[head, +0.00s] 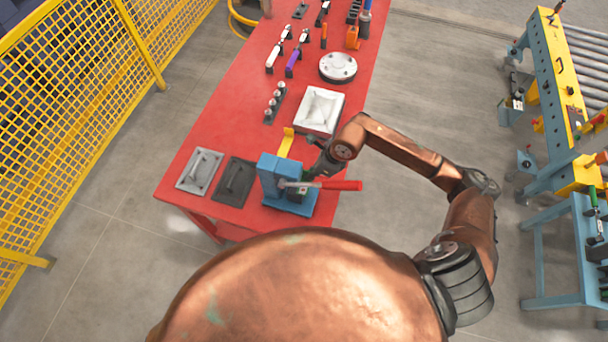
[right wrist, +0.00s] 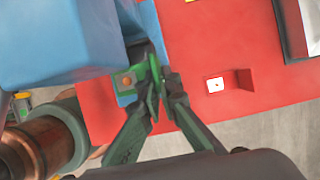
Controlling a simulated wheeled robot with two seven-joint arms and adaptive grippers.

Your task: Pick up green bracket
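The green bracket (right wrist: 154,70) is a small bright green piece, seen nearly edge-on in the right wrist view, beside the blue press. My right gripper (right wrist: 162,86) has its two fingertips close together with the green piece between them; it looks shut on it. In the head view my right gripper (head: 318,165) is at the right side of the blue press (head: 270,177), and the bracket is too small and covered to make out there. The press has a red handle (head: 342,185) that reaches right, just in front of my gripper. My left gripper is not in view.
The red table (head: 235,110) carries two flat plates (head: 200,172), a white tray (head: 320,110), a round flange (head: 338,67) and several tools farther back. A yellow mesh fence (head: 60,90) stands left. A blue and yellow conveyor frame (head: 555,90) stands right, with open floor between.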

